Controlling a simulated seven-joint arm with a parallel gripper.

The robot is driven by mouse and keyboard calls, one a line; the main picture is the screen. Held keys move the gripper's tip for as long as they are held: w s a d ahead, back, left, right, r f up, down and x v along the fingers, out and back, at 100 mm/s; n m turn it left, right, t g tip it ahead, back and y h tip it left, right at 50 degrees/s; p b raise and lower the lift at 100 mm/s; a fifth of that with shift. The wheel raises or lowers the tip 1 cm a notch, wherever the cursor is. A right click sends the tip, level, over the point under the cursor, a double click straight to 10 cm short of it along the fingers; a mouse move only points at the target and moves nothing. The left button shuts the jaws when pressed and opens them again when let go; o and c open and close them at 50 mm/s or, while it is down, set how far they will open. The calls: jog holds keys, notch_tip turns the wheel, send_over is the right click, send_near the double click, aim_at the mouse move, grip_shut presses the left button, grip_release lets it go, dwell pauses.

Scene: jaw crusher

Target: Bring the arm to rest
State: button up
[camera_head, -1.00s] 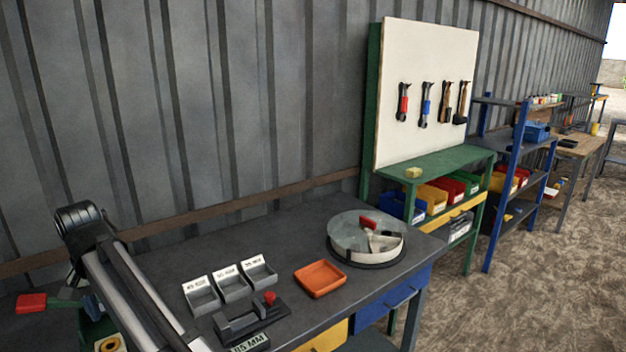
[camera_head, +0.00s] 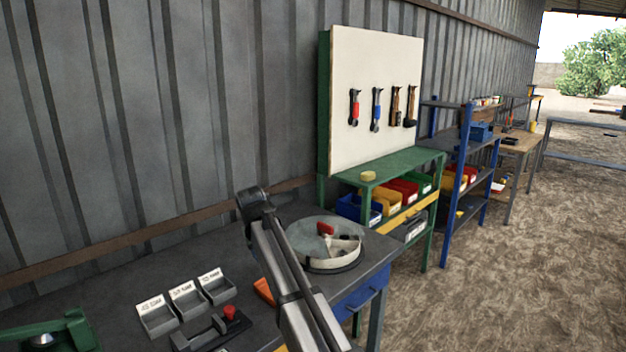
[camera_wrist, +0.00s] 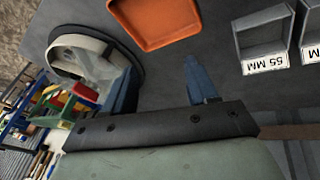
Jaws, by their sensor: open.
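My gripper (camera_wrist: 162,88) shows in the wrist view with its two blue fingers spread apart and nothing between them. It is over the dark workbench top (camera_wrist: 190,62). An orange tray (camera_wrist: 155,20) lies past the fingertips, and a round pan (camera_wrist: 88,62) with a pale rim is beside the left finger. In the head view my arm crosses in front of the bench and partly hides the orange tray (camera_head: 263,291). The fingers cannot be made out in the head view. The round pan (camera_head: 322,262) stands just right of my arm, holding a red-handled item.
Three grey labelled bins (camera_head: 186,300) and a dark fixture with a red knob (camera_head: 230,313) stand on the bench. A green machine part (camera_head: 55,332) is at lower left. A corrugated wall (camera_head: 150,130) rises behind. A green tool rack (camera_head: 390,170) stands to the right.

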jog(key=w+d+f+t+h, duration=0.1)
jog(key=w+d, duration=0.3)
jog(key=d, duration=0.7)
jog(key=w+d+f+h, duration=0.1)
jog(key=w+d, duration=0.3)
jog(key=d, duration=0.7)
jog(key=s+d+f, duration=0.3)
jog(key=d+f, duration=0.7)
jog(key=d, duration=0.1)
jog(key=s+f+m+g, duration=0.1)
jog(key=s+f+g, duration=0.1)
jog(key=s+f, duration=0.75)
jog(key=s+f+g+y, duration=0.15)
jog(key=s+f, duration=0.45)
jog(key=f, duration=0.6)
jog(key=s+f+m+g+h, duration=0.1)
jog(key=s+f+g, duration=0.1)
jog(key=s+f, duration=0.75)
jog(key=s+f+m+g, duration=0.1)
jog(key=s+f, duration=0.4)
jog(key=s, duration=0.7)
jog(key=s+a+f+m+g+y, duration=0.1)
jog(key=s+f+g, duration=0.2)
jog(key=s, duration=0.9)
jog(key=s+a+f+m+g+y, duration=0.1)
jog(key=s+f+g, duration=0.1)
jog(key=s+f, duration=0.5)
jog(key=s, duration=0.5)
jog(key=shift+a+f, duration=0.15)
jog(key=shift+f, duration=0.05)
